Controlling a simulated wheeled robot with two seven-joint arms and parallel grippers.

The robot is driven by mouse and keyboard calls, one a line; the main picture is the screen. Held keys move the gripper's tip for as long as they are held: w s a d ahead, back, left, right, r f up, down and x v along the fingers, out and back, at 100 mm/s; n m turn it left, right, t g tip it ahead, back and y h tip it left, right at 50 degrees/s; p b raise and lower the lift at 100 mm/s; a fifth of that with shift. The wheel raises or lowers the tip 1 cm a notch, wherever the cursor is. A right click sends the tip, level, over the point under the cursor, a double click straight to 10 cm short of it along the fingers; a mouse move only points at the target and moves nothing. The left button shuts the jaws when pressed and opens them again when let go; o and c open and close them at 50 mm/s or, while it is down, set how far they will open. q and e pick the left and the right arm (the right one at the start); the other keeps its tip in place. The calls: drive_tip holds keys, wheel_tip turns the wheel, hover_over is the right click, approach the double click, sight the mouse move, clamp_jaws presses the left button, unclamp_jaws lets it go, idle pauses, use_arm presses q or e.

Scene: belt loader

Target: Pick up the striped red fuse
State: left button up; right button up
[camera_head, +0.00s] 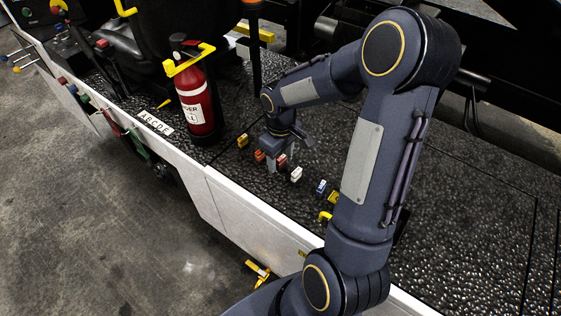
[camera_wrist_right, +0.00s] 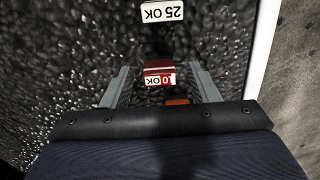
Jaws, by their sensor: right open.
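The striped red fuse (camera_wrist_right: 158,75) has a white label reading "10 OK" and lies on the black textured deck. In the head view the red fuse (camera_head: 282,160) sits in a row of coloured fuses. My right gripper (camera_head: 272,166) points down over the row, just beside this fuse. In the right wrist view my right gripper (camera_wrist_right: 162,82) is open. Its two fingers stand on either side of the red fuse, with gaps to both. I cannot tell how far above the deck the fingertips are. My left gripper is not in view.
A white fuse (camera_head: 296,174) marked "25 OK" and an orange-red fuse (camera_head: 260,156) are close neighbours. A yellow fuse (camera_head: 242,141) and a blue fuse (camera_head: 321,186) lie farther along. A red extinguisher (camera_head: 197,104) and a dark post (camera_head: 254,55) stand nearby.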

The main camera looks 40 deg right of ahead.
drive_tip(key=shift+f, duration=0.6)
drive_tip(key=c, duration=1)
drive_tip(key=shift+c, duration=0.2)
drive_tip(key=shift+r, duration=0.15)
